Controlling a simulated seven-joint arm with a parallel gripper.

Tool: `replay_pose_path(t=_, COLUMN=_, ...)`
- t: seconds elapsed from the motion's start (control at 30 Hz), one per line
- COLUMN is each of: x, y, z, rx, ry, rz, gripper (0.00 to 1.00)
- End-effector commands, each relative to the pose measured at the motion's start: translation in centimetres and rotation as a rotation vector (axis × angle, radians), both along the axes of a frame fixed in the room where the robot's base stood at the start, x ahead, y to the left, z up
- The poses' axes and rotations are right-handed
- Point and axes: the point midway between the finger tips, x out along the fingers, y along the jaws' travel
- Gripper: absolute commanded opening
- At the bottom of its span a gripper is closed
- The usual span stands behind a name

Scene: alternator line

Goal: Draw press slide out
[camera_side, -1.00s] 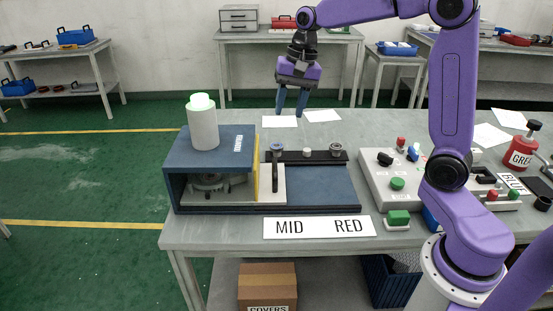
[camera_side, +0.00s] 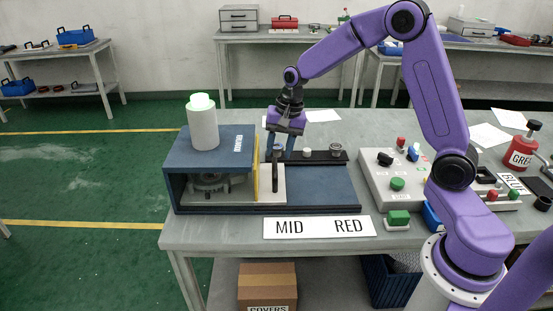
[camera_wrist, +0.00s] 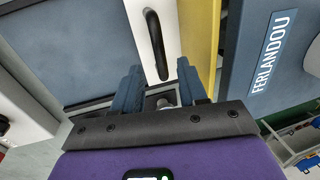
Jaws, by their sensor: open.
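The blue press housing (camera_side: 210,146) stands at the left of the table with a white cylinder (camera_side: 203,126) with a glowing green top on it. Its pale slide (camera_side: 264,190) sits partly inside the opening and carries a black upright handle (camera_side: 275,172). A round metal part (camera_side: 212,184) shows inside the housing. In the wrist view the handle (camera_wrist: 156,45) lies ahead of my fingertips, on the white slide plate (camera_wrist: 180,30) beside a yellow strip. My gripper (camera_side: 281,150) is open and points down, just behind the handle. Its two blue fingers (camera_wrist: 158,85) do not hold the handle.
A black strip with knobs (camera_side: 320,156) runs behind the slide on the blue base plate (camera_side: 325,190). A control box with coloured buttons (camera_side: 397,184) stands to the right. A sign (camera_side: 319,227) reading MID RED is at the front edge.

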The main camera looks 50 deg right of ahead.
Motion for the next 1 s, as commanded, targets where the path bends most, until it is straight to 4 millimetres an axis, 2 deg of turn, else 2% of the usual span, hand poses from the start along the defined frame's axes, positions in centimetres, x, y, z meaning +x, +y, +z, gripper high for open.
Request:
replay_pose_path(t=0.1, x=0.2, y=0.2, z=-1.9, rx=-0.001, ry=0.003, rz=0.000, gripper=0.42)
replay_pose_path(t=0.3, x=0.5, y=0.5, z=-3.5, rx=-0.001, ry=0.001, rz=0.001, gripper=0.42)
replay_pose_path(t=0.67, x=0.6, y=0.5, z=-3.9, rx=0.000, ry=-0.001, rz=0.000, gripper=0.42)
replay_pose_path(t=0.7, x=0.6, y=0.5, z=-3.9, rx=0.000, ry=-0.001, rz=0.000, gripper=0.29)
replay_pose_path(t=0.8, x=0.6, y=0.5, z=-3.9, rx=0.000, ry=-0.002, rz=0.001, gripper=0.00)
replay_pose_path(t=1.0, x=0.5, y=0.5, z=-3.9, rx=0.000, ry=-0.001, rz=0.000, gripper=0.00)
